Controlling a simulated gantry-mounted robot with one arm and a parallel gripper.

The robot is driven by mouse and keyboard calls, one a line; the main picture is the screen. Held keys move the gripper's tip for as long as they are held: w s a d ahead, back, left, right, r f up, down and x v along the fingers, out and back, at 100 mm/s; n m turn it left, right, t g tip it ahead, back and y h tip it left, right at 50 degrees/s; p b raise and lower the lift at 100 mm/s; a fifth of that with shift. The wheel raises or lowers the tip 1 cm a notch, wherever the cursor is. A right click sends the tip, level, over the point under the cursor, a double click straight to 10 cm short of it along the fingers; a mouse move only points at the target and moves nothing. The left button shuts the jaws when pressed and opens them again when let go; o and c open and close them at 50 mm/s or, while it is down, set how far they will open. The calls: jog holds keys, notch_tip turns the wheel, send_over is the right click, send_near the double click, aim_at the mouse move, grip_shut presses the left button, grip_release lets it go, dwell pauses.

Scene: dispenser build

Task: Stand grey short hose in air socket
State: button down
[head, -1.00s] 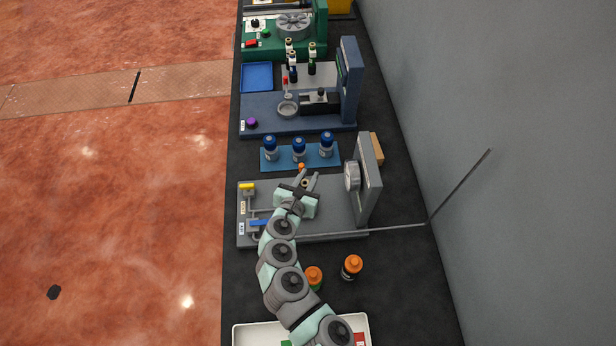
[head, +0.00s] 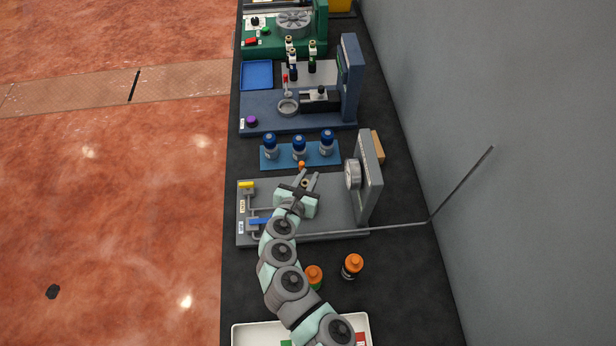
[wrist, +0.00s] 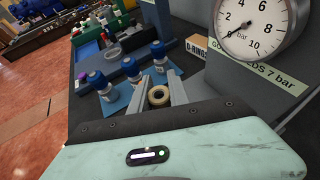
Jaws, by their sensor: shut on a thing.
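My gripper (head: 309,180) is over the grey gauge station (head: 339,205), near its back edge. In the wrist view, its two fingers (wrist: 161,92) close around a short, tan-grey piece with a round open end (wrist: 158,96). This appears to be the grey short hose, seen nearly end-on. Its lower end is hidden, so I cannot tell whether it touches the station. I cannot make out the air socket; the gripper and hose may cover it. A small orange tip (head: 301,165) shows just beyond the fingers.
A pressure gauge (wrist: 254,25) stands on an upright panel (head: 369,178) to the right. Blue-capped bottles (head: 299,146) stand on a blue plate behind. A yellow part (head: 247,187) and blue valve handle (head: 259,223) lie left. Two orange-capped bottles (head: 353,265) and a white tray (head: 240,335) are nearer.

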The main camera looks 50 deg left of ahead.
jog(key=c, duration=1.5)
grip_release()
jog(key=p+v, duration=0.2)
jog(key=v, duration=0.9)
jog(key=shift+r+p, duration=0.1)
jog(key=shift+p, duration=0.2)
